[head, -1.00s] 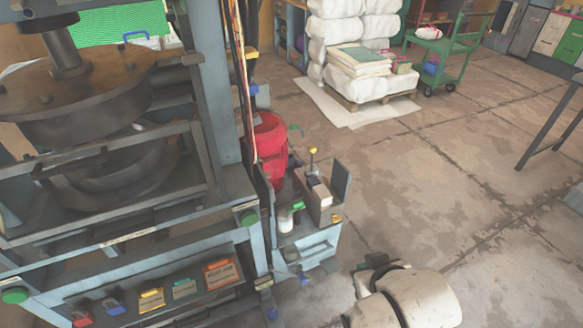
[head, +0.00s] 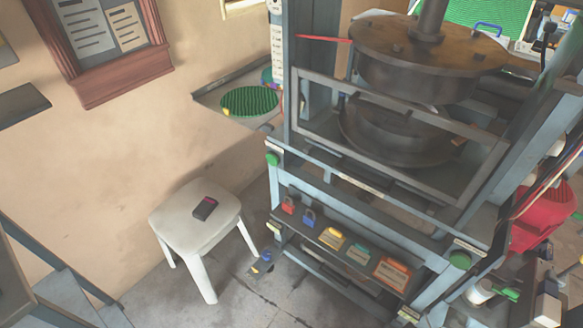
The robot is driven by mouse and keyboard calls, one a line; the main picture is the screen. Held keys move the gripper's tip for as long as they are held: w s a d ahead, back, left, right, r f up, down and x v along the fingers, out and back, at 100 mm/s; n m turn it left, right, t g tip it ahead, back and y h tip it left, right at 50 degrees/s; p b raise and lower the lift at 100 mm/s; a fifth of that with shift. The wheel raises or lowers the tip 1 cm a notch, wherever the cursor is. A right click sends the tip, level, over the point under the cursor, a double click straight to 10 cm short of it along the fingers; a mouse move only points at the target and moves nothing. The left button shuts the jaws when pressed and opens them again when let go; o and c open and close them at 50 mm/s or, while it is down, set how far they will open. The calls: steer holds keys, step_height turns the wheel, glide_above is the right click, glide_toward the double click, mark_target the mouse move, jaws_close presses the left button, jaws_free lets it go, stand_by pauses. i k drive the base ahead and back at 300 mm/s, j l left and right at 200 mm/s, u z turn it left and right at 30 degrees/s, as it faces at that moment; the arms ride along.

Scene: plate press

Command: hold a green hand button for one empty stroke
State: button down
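The press (head: 358,128) stands right of centre, with two dark round plates one above the other. There is a gap between the upper plate (head: 425,70) and the lower plate (head: 400,140). A barred guard frame (head: 375,95) stands in front of them. One green hand button (head: 272,160) is on the left front post of the press. Another green hand button (head: 460,260) is at the right end of the front rail. Nothing touches either button. My gripper is not in view.
A white stool (head: 200,222) holding a small dark and red object (head: 205,208) stands left of the press. A red container (head: 545,215) is at the right. A framed notice board (head: 105,40) hangs on the wall.

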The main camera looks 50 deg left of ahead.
mark_target(271, 158)
steer(key=u, duration=1.7)
steer(key=i+l, duration=0.3)
steer(key=i, duration=0.2)
steer(key=i+l, duration=0.3)
steer(key=i, duration=0.25)
